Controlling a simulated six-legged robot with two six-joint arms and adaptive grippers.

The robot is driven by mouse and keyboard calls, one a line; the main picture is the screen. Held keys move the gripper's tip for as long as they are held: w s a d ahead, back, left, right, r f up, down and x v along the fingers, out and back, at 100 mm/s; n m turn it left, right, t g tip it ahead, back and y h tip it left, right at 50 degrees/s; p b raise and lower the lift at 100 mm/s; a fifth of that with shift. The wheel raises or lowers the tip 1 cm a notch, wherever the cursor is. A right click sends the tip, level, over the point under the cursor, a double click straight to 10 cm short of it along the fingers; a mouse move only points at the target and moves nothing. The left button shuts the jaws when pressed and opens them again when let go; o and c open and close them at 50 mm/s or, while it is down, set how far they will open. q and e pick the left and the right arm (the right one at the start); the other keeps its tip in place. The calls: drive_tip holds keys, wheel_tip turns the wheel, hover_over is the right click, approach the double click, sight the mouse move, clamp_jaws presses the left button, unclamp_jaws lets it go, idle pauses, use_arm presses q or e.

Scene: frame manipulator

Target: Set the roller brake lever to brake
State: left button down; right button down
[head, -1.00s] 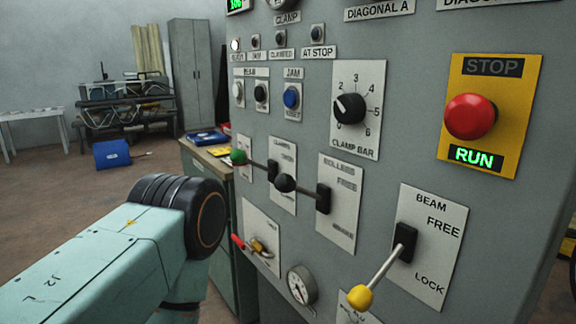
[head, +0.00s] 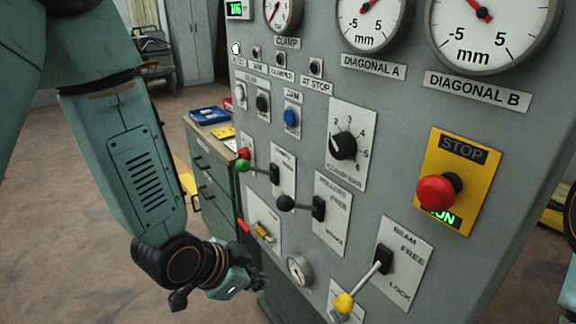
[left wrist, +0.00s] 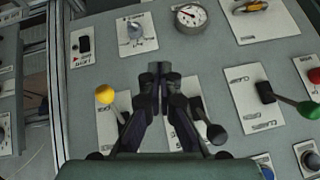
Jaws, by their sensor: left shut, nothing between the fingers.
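The roller brake lever has a black ball knob (head: 286,202) and a black base on a white plate marked FREE above, with a blurred lower word. The lever sticks out from the panel roughly level, nearer FREE. In the left wrist view its knob (left wrist: 217,134) lies right of the fingers. My left gripper (head: 258,281) is shut and empty, low in front of the panel, below and left of the knob, and apart from it. In the left wrist view its fingers (left wrist: 153,73) are together, between the black-knobbed lever and the yellow-knobbed one. My right gripper is not in view.
A green-knobbed lever (head: 242,165) stands close left of the roller lever. A yellow-knobbed beam lever (head: 344,302) stands lower right. A gauge (head: 299,269), a red-handled part (head: 244,226) and the red stop button (head: 436,191) are also on the panel. A cabinet (head: 212,170) stands behind.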

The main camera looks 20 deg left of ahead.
use_arm(q)
drive_tip(key=w+r+m+t+p, duration=0.1)
drive_tip(key=w+r+m+p, duration=0.1)
drive_tip(key=r, duration=0.8)
drive_tip(key=w+d+r+m+t+h+p, duration=0.1)
drive_tip(key=w+r+m+p, duration=0.1)
drive_tip(key=r, duration=0.8)
drive_tip(key=shift+w+d+r+m+p, duration=0.2)
drive_tip(key=shift+w+m+p, duration=0.25)
drive_tip(key=shift+p, duration=0.75)
drive_tip(key=shift+w+f, duration=0.1)
drive_tip(key=shift+f, duration=0.05)
approach(299, 207)
drive_tip(key=w+d, duration=0.1)
drive_tip(key=w+d+f, duration=0.1)
drive_tip(key=shift+w+d, duration=0.1)
drive_tip(key=shift+w, duration=0.3)
drive_tip(key=shift+r, duration=0.1)
drive_tip(key=shift+t+h, duration=0.3)
